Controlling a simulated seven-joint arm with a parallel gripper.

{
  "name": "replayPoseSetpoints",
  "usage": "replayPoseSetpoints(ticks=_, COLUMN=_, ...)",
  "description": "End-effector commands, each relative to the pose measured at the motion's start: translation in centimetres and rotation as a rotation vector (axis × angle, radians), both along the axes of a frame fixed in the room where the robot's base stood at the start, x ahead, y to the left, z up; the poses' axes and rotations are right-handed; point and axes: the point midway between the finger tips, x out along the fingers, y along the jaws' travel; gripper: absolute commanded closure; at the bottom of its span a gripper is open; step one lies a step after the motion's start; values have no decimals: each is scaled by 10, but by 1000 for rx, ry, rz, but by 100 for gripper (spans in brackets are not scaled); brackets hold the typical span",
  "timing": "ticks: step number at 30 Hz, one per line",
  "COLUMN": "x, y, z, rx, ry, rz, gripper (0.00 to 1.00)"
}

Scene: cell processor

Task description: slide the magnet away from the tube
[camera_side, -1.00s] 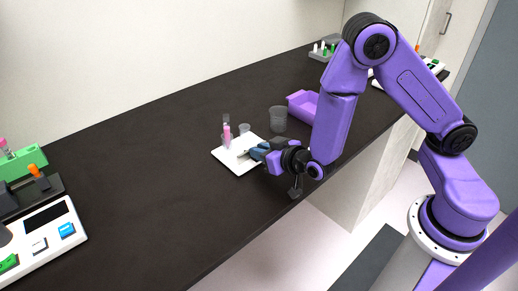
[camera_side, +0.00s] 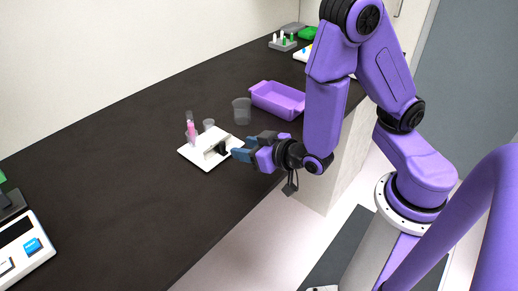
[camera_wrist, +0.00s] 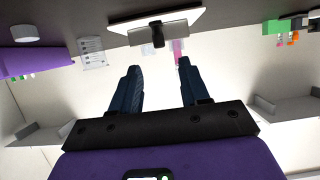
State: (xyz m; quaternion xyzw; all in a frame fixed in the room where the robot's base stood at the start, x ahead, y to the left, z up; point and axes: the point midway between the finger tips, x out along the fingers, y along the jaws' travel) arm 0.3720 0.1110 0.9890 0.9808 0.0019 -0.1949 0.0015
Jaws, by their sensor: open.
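The tube (camera_side: 191,131), upright with pink contents, stands at the left back of a white base plate (camera_side: 190,155) in the side view. The magnet (camera_side: 208,144), a white block with a black knob (camera_side: 222,148), sits on the plate close to the tube; I cannot tell whether they touch. The wrist view shows the plate (camera_wrist: 190,18), the black knob (camera_wrist: 157,38) and part of the pink tube (camera_wrist: 178,50). My gripper (camera_side: 238,149) is open and empty at the plate's right edge, on the knob side. Its two fingers (camera_wrist: 158,75) are spread apart, clear of the knob.
A small clear cup (camera_side: 208,125) stands behind the plate. A grey beaker (camera_side: 241,110) and a purple tray (camera_side: 277,100) stand behind my gripper. A white device (camera_side: 30,255) is at the front left. The dark bench between is clear.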

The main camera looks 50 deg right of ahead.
Motion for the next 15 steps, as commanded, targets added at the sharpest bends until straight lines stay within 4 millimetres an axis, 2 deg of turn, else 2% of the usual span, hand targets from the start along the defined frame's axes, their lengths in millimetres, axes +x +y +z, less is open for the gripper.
replayPoseSetpoints(ticks=6, x=-23, y=0, z=9, rx=4, ry=0, rz=-2, gripper=55)
replayPoseSetpoints(ticks=15, x=-38, y=0, z=16, rx=2, ry=1, rz=-2, gripper=55)
